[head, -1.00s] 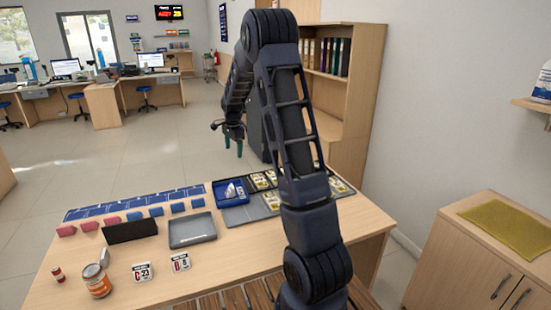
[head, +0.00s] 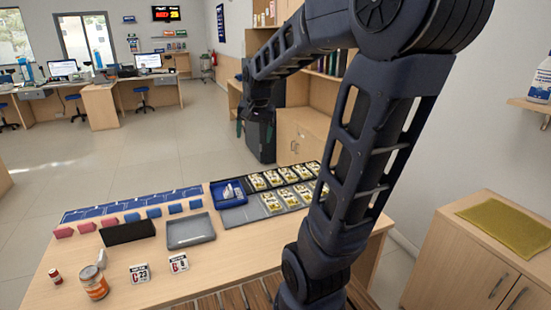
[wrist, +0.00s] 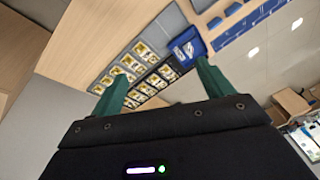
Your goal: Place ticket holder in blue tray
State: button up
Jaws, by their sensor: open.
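The blue tray (head: 216,203) stands at the far middle of the counter with a small white and blue item (head: 233,190) in it. It also shows in the wrist view (wrist: 203,49). I cannot tell for sure which thing is the ticket holder; a dark upright block (head: 128,232) stands left of the grey tray, and two number cards (head: 139,273) (head: 179,263) lie in front. My gripper (head: 255,128) is raised beyond the counter's far edge, apart from the tray. Its green fingers (wrist: 163,75) are open, with nothing seen between them.
A grey tray (head: 191,243) sits left of centre. Several yellow-and-white packs (head: 290,199) lie in a dark divided tray at right. Pink and blue blocks (head: 153,212) line up before a blue strip. A jar (head: 93,283) and small bottle (head: 55,276) stand front left.

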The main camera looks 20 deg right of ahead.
jog(key=s+f+n+t, duration=0.1)
jog(key=s+n, duration=0.4)
jog(key=s, duration=1.2)
jog(key=shift+d+f, duration=0.25)
jog(key=shift+d, duration=0.05)
